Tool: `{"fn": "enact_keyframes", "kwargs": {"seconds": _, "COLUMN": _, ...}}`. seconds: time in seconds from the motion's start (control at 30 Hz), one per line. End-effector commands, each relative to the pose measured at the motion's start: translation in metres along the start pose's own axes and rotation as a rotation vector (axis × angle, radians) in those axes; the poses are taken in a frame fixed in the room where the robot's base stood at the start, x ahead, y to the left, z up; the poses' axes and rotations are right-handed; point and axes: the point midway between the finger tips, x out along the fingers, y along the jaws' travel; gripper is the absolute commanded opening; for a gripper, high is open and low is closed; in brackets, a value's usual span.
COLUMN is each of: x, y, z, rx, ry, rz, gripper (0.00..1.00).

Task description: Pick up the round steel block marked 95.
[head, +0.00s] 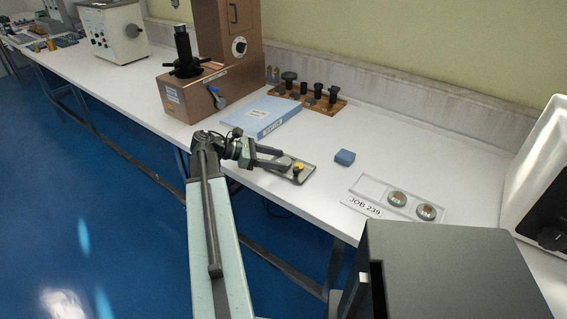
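Two round steel blocks lie side by side at the right end of a clear flat tray (371,186), behind a label reading JOB 239 (365,206). The left block (397,198) and the right block (427,212) each have a brownish mark on top. The marks are too small to read, so I cannot tell which is 95. My gripper (284,161) is to the left of the tray, well apart from both blocks. Its two dark fingers are spread, with their tips by a small grey plate; I see no block between them.
The grey plate (300,176) carries a yellow and black piece. A blue block (345,157) lies between it and the tray. A blue binder (262,116), a wooden rack (322,103) and a brown tester (190,98) stand behind. A dark box (450,265) is at front right.

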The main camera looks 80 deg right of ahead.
Motion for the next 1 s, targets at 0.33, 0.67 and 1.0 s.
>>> {"fn": "enact_keyframes", "kwargs": {"seconds": 0.33, "x": 0.002, "y": -0.006, "z": -0.004, "rx": -0.006, "ry": 0.013, "rz": -0.018, "gripper": 0.00}}
{"fn": "enact_keyframes", "kwargs": {"seconds": 0.67, "x": -0.009, "y": -0.005, "z": 0.021, "rx": -0.005, "ry": 0.012, "rz": -0.016, "gripper": 0.00}}
{"fn": "enact_keyframes", "kwargs": {"seconds": 1.0, "x": -0.035, "y": -0.003, "z": 0.086, "rx": -0.003, "ry": 0.009, "rz": -0.012, "gripper": 0.00}}
